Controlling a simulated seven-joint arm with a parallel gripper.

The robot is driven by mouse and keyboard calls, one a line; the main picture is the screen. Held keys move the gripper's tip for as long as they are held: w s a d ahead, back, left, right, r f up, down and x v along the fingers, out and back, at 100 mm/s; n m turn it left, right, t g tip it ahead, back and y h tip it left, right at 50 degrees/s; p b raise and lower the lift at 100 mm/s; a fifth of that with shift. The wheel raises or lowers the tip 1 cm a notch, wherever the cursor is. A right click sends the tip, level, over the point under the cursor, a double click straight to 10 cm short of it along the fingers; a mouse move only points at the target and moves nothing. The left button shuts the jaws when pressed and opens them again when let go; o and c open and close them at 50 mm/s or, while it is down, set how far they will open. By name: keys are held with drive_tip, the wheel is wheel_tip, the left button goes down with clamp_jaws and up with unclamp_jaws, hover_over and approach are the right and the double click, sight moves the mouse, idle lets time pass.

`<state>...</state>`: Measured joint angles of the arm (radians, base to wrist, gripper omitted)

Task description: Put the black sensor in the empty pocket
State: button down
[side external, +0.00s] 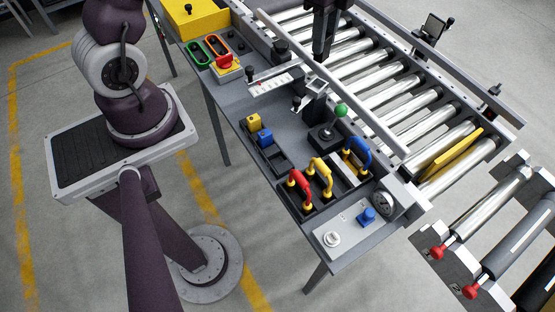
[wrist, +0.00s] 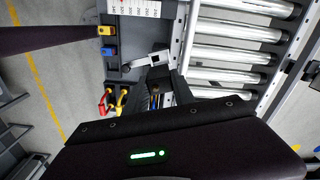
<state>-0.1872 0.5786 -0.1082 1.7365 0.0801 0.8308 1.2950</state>
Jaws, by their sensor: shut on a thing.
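My gripper (side external: 321,56) hangs above the roller conveyor near its table-side rail. Its fingers are close together on something dark, probably the black sensor, which blends with the fingers. In the wrist view my gripper (wrist: 163,76) hides most of what it holds. A dark pocket strip on the grey table holds a yellow sensor (side external: 253,122) and a blue sensor (side external: 265,139). The empty pocket (side external: 279,158) is the dark slot beyond the blue sensor, toward the red handle. The yellow sensor (wrist: 104,30) and blue sensor (wrist: 110,51) also show in the wrist view.
A green-knobbed lever (side external: 340,111) and a grey bracket (side external: 316,87) stand near the pockets. Red (side external: 299,184), yellow (side external: 321,172) and blue (side external: 357,152) handles stand at the table's near end. A long metal rail (side external: 352,102) separates table and rollers.

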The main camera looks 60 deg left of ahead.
idle(0.4)
wheel_tip(320, 180, up, 5)
drive_tip(key=shift+r, duration=0.1)
drive_tip(key=s+d+m, duration=0.2)
drive_tip(key=s+d, duration=0.1)
drive_tip(key=s, duration=0.5)
drive_tip(key=s+d+m, duration=0.1)
drive_tip(key=s+d, duration=0.3)
drive_tip(key=s, duration=0.4)
wheel_tip(320, 180, down, 23)
drive_tip(key=shift+s+m, duration=0.15)
drive_tip(key=shift+m, duration=0.15)
idle(0.5)
drive_tip(key=shift+f, duration=2.15)
